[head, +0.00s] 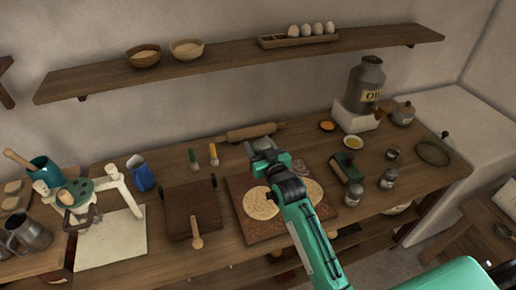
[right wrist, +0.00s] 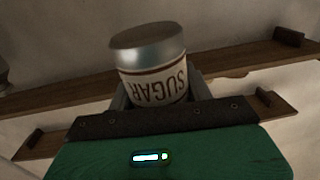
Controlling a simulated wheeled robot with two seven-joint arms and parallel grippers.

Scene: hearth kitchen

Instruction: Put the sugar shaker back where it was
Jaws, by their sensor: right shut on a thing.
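The sugar shaker (right wrist: 152,82) fills the middle of the right wrist view, a cylinder with a silver end and a white band lettered SUGAR, upside down in that picture. My right gripper (right wrist: 155,98) is shut around it. In the head view my right gripper (head: 266,148) is over the table, just beyond the brown board (head: 240,190); the shaker is hard to make out there. Two similar shakers stand to the right, one (head: 388,178) beyond the other (head: 352,194); their labels are too small to read. My left gripper is out of view.
A rolling pin (head: 246,132) lies behind my right gripper. Flatbreads (head: 261,203) lie on the board. A green roller-like thing (head: 346,169), a yellow bowl (head: 353,142) and the oil can (head: 366,84) stand right. A wall shelf (head: 230,62) runs above.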

